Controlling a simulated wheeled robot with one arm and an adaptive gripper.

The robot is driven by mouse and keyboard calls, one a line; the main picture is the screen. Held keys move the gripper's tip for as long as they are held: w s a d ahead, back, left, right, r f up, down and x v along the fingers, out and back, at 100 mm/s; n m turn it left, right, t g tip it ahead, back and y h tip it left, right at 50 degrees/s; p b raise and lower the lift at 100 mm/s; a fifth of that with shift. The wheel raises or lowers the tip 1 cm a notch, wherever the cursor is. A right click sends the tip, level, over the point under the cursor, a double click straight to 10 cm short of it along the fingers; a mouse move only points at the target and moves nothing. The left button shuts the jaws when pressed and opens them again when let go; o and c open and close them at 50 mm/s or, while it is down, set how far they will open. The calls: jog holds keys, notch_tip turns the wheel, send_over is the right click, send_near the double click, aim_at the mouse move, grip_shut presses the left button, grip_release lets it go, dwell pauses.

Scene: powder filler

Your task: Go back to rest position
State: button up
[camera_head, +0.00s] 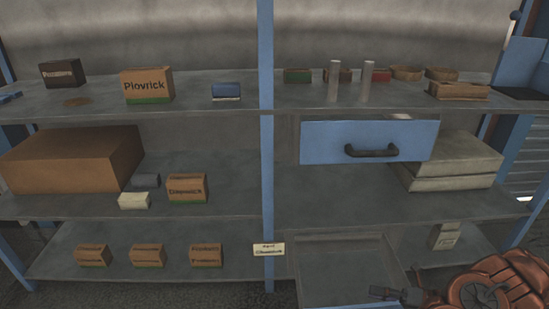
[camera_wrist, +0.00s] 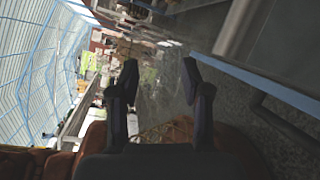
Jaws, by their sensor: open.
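My gripper (camera_wrist: 160,80) is open and empty in the wrist view, its two dark fingers apart with nothing between them. In the head view my gripper (camera_head: 398,294) shows at the bottom right, in front of the lower shelf. Part of my orange-brown arm shows beside it at the bottom right corner. The gripper appears to touch nothing, though its exact distance from the shelf is hard to tell.
Blue-framed shelving (camera_head: 267,150) fills the head view. A blue drawer (camera_head: 370,138) with a dark handle is in the middle right. An open tray (camera_head: 345,270) is below it. A large brown box (camera_head: 70,160) and several small cartons stand on the left.

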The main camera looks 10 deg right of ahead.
jog(key=s+a+r+n+g+h+p, duration=0.1)
jog(key=a+r+n+g+p, duration=0.4)
jog(key=a+r+n, duration=0.65)
jog(key=a+r+n+g+h+p, duration=0.1)
jog(key=a+r+n+g+p, duration=0.45)
jog(key=r, duration=1.15)
jog(key=s+a+r+n+g+h+p, duration=0.2)
jog(key=s+a+r+n+h+p, duration=0.4)
jog(key=s+r+n, duration=0.45)
jog(key=s+d+r+n+t+h+p, duration=0.3)
jog(key=s+r+n+h+p, duration=0.4)
jog(key=s+r+p, duration=0.5)
notch_tip(320, 180, up, 4)
jog(key=shift+s+d+r+n, duration=0.25)
jog(key=shift+s+n, duration=0.2)
jog(key=shift+n, duration=0.5)
jog(key=shift+a, duration=0.15)
